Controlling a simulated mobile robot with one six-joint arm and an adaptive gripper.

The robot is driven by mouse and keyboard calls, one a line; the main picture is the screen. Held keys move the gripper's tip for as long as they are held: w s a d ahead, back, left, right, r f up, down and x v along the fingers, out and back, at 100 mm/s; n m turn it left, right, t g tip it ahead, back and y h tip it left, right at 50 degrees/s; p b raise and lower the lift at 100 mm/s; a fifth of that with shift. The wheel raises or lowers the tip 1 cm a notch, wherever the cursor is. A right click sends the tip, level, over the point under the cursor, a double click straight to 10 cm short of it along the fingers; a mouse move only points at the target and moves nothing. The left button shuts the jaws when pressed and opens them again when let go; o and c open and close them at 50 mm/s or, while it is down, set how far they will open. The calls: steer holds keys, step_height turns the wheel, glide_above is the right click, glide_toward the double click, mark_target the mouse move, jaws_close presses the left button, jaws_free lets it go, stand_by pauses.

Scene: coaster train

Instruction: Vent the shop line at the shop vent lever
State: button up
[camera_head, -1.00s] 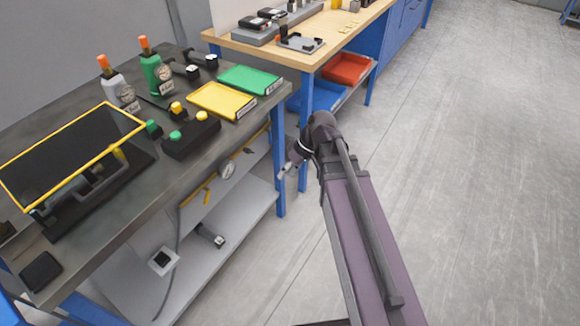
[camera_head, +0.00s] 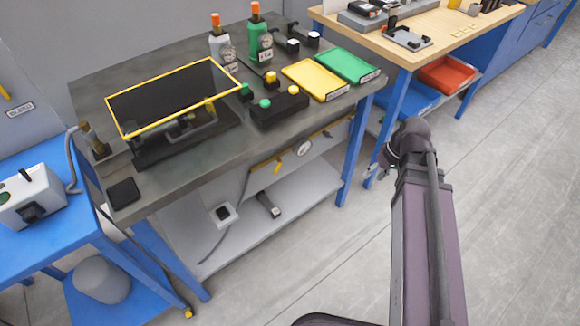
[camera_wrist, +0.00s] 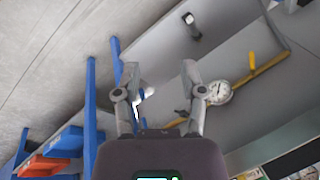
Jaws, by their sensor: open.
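A yellow line (camera_head: 318,136) with a round gauge (camera_head: 303,148) runs along the panel under the workbench top. A short yellow handle (camera_head: 277,165) hangs from it; no readable label shows whether it is the shop vent lever. In the wrist view, the gauge (camera_wrist: 218,92) sits just right of my right finger, and a yellow handle (camera_wrist: 251,61) is beyond it. My gripper (camera_wrist: 162,80) is open and empty, apart from the line and handle. In the head view, my gripper (camera_head: 371,174) is near the bench's right front leg, partly hidden by my arm.
The workbench (camera_head: 190,172) carries a yellow-framed screen (camera_head: 165,95), a yellow tray (camera_head: 318,80), a green tray (camera_head: 348,66) and two bottles. Its lower shelf (camera_head: 285,212) is below the line. A blue table (camera_head: 60,205) stands at left. Open floor lies right.

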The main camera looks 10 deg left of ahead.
steer(key=s+d+m+h, duration=0.2)
steer(key=d+m+h, duration=0.1)
steer(key=d, duration=0.3)
steer(key=shift+s+d+f+m+t+h, duration=0.25)
steer(key=shift+f+m+t+h, duration=0.05)
steer(key=shift+f+m, duration=0.15)
